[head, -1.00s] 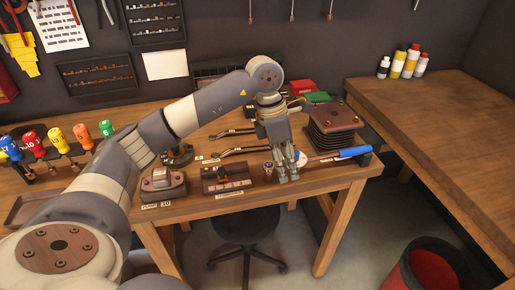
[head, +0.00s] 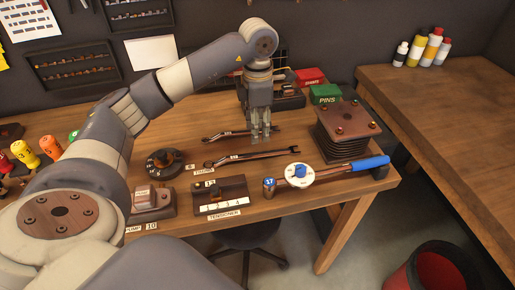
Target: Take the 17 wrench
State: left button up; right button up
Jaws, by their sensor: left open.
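Two dark wrenches lie on the wooden workbench in the head view, one behind the other. The rear wrench (head: 226,135) and the front wrench (head: 238,158) each carry a small pale tag, too small to read. A small cylinder with a blue band marked 17 (head: 269,187) stands nearer the front edge. My left gripper (head: 261,138) points down, open, over the right part of the rear wrench, its tips close to the shaft. I cannot tell whether they touch it. My right gripper is out of view.
A blue-handled tool with a round white dial (head: 299,174) lies front right. A stack of dark plates (head: 348,132) stands behind it, near a green PINS box (head: 325,94) and a red box (head: 311,76). A round dark part (head: 164,163) sits left of the wrenches.

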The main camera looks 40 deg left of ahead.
aim_at(257, 154)
pick_arm(q)
jog(key=shift+s+d+f, duration=0.2)
jog(key=shift+s+f, duration=0.1)
jog(key=shift+f, duration=0.35)
jog(key=shift+s+d+f, duration=0.15)
jog(key=shift+s+f, duration=0.1)
jog(key=shift+f, duration=0.35)
jog(key=shift+f+p, duration=0.3)
jog(key=shift+p, duration=0.1)
notch_tip(257, 154, down, 4)
jog(key=shift+f+p, duration=0.1)
jog(key=shift+p, duration=0.9)
jog(key=shift+f, duration=0.25)
jog(key=shift+a+f, duration=0.1)
jog(key=shift+f, duration=0.1)
jog(key=c, duration=0.9)
jog(key=shift+w+r, duration=0.1)
grip_shut()
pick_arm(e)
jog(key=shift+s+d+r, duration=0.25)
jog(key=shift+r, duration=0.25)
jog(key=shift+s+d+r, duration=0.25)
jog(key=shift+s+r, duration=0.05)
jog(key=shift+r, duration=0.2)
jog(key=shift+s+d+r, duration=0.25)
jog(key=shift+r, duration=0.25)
